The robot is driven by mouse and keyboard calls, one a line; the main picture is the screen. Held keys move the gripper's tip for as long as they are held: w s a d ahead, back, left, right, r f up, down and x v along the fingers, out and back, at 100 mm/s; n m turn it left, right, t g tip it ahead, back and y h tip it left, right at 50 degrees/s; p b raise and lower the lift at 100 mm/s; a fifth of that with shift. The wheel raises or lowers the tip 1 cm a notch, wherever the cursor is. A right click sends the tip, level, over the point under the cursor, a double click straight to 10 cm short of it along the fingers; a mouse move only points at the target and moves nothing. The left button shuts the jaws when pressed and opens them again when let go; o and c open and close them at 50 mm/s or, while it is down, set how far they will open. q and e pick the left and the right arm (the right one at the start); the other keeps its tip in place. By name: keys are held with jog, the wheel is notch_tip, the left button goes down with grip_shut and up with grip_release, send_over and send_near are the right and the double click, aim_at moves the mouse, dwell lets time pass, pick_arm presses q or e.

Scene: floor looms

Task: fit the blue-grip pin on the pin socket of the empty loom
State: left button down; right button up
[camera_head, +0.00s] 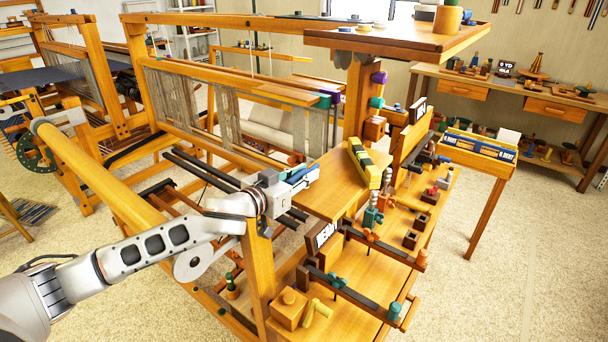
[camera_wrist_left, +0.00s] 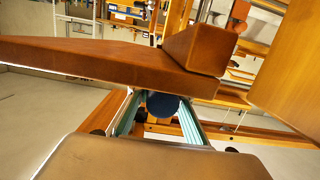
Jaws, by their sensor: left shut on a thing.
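My left gripper (camera_head: 300,176) is shut on a blue thing (camera_head: 296,173) that looks like the blue-grip pin. In the left wrist view, a dark blue round end (camera_wrist_left: 162,104) shows between the pads of my gripper (camera_wrist_left: 160,118); the rest of the pin is hidden. The gripper is over the near end of the empty loom (camera_head: 88,168), left of its wooden shelf (camera_head: 338,187). The pin and shelf show a gap in the head view, but their depth is unclear. I cannot make out the pin socket for certain. My right gripper is not in view.
A yellow-and-black block (camera_head: 363,163) lies on the shelf. Several pegs and clamps crowd the lower boards (camera_head: 350,266). A loom with dark cloth (camera_head: 42,77) stands at back left. A wooden beam (camera_wrist_left: 110,60) crosses close above the gripper in the wrist view. Floor at right is clear.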

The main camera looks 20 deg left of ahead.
pick_arm(q)
jog(key=shift+f, duration=0.1)
jog(key=c, duration=1.8)
grip_release()
jog(key=v, duration=1.2)
jog(key=s+d+f+g, duration=0.1)
jog(key=s+d+f, duration=0.15)
jog(key=f, duration=0.65)
jog(key=s+d+f+g, duration=0.1)
jog(key=s+f, duration=0.3)
jog(key=f, duration=0.6)
jog(key=s+f+y, duration=0.1)
jog(key=s+f, duration=0.4)
jog(key=f, duration=0.1)
jog(key=s+f+g+y, duration=0.1)
jog(key=s+f, duration=0.5)
jog(key=s+f+g, duration=0.1)
jog(key=s+f, duration=0.4)
jog(key=f, duration=0.1)
jog(key=shift+s+d+f+y, duration=0.15)
jog(key=shift+s+f+y, duration=0.1)
jog(key=shift+y, duration=0.15)
jog(key=shift+o, duration=0.4)
jog(key=shift+w, duration=0.1)
